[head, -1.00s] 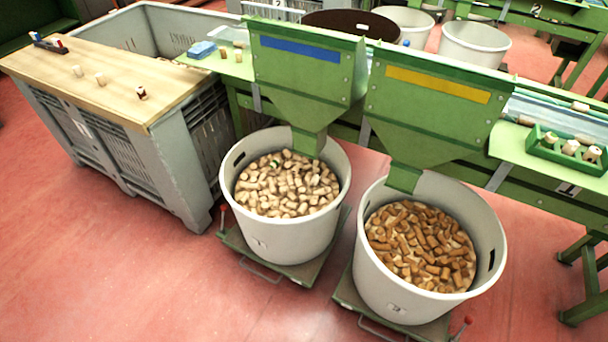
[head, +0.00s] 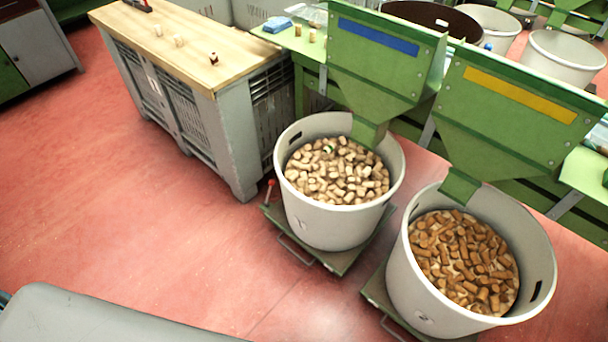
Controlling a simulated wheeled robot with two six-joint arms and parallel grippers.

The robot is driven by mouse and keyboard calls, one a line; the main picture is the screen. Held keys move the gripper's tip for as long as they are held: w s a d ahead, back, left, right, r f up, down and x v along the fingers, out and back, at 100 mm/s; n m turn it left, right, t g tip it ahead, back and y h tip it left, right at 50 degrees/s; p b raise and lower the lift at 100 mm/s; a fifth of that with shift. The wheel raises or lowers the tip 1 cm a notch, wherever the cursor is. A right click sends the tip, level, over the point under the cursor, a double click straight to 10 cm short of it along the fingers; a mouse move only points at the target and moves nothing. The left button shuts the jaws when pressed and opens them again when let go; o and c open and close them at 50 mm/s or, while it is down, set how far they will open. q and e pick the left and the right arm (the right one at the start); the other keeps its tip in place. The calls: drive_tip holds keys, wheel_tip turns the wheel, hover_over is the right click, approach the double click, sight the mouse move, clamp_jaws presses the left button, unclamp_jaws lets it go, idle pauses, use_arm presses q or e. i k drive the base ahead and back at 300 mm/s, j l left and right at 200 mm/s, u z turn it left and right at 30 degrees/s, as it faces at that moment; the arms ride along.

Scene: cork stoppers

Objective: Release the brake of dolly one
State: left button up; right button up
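Two low green dollies stand on the red floor, each under a white tub of corks. The left dolly (head: 325,262) has an upright lever with a red knob (head: 269,188) at its left corner and a loop handle (head: 295,252) at its front. The right dolly (head: 375,290) is partly cut off by the bottom edge, and its lever is not in view. The marks on the left tub (head: 335,225) and right tub (head: 440,300) are too small to read, so I cannot tell which dolly is one. Neither of my grippers is in view.
Green hoppers with a blue stripe (head: 378,37) and a yellow stripe (head: 520,95) hang over the tubs. A grey crate (head: 235,150) with a wooden top (head: 195,55) stands left of the left dolly. The red floor (head: 150,220) in front of it is open.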

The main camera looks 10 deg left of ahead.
sight(272, 181)
drive_tip(key=i+j, duration=0.15)
drive_tip(key=j, duration=0.25)
drive_tip(key=i+j, duration=0.1)
drive_tip(key=j, duration=0.35)
drive_tip(key=i+j, duration=0.15)
drive_tip(key=j, duration=0.25)
drive_tip(key=i+j, duration=0.15)
drive_tip(key=j, duration=0.3)
drive_tip(key=i+j, duration=0.15)
drive_tip(key=j, duration=0.25)
drive_tip(key=i+j, duration=0.1)
drive_tip(key=j, duration=0.35)
drive_tip(key=i+j, duration=0.15)
drive_tip(key=j, duration=0.25)
drive_tip(key=i+j, duration=0.15)
drive_tip(key=j, duration=0.25)
drive_tip(key=j+u, duration=0.05)
